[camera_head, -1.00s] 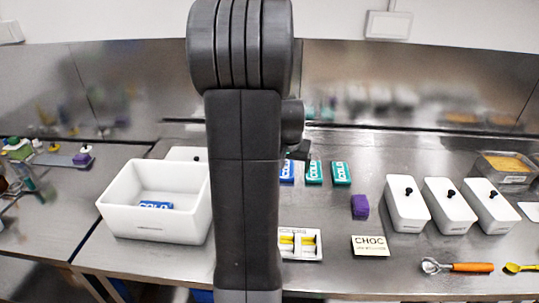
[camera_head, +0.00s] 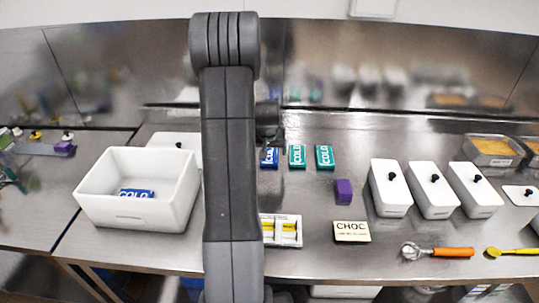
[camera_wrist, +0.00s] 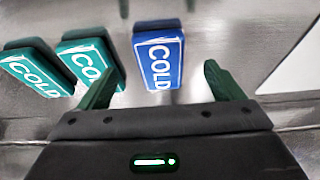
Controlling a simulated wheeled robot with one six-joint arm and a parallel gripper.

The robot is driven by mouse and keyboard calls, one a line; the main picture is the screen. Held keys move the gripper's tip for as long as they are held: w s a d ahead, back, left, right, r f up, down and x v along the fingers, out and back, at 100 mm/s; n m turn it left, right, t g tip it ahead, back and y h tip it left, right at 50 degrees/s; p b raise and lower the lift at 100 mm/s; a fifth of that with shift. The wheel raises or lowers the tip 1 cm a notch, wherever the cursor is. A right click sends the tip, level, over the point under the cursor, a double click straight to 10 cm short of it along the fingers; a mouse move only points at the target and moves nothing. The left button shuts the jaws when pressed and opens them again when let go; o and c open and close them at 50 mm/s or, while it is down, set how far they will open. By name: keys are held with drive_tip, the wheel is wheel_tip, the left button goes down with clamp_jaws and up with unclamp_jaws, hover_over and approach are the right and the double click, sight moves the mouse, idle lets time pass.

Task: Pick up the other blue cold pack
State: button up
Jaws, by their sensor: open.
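A blue cold pack (camera_head: 269,158) lies on the steel counter, partly hidden behind my arm in the head view. In the wrist view the blue cold pack (camera_wrist: 158,55) lies ahead of my gripper (camera_wrist: 165,85), roughly between the line of its two fingers and apart from them. The gripper is open and empty. Another blue cold pack (camera_head: 136,194) lies inside the white bin (camera_head: 128,215) at the left. Two teal cold packs, one (camera_head: 297,156) nearer and one (camera_head: 325,157) farther right, lie beside the blue one on the counter.
A purple block (camera_head: 343,191), a CHOC card (camera_head: 351,232) and a white tray with yellow items (camera_head: 287,244) lie nearby. Several white lidded tubs (camera_head: 391,189) stand to the right. A scoop with an orange handle (camera_head: 452,252) lies in front of them. In the wrist view a teal pack (camera_wrist: 92,62) is close to the left finger.

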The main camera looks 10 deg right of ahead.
sight(269, 157)
drive_tip(key=shift+p+x, duration=0.95)
drive_tip(key=shift+x, duration=1.6)
drive_tip(key=shift+w+d, duration=0.1)
drive_tip(key=shift+w, duration=0.05)
drive_tip(key=shift+c, duration=0.5)
drive_tip(key=c, duration=1.1)
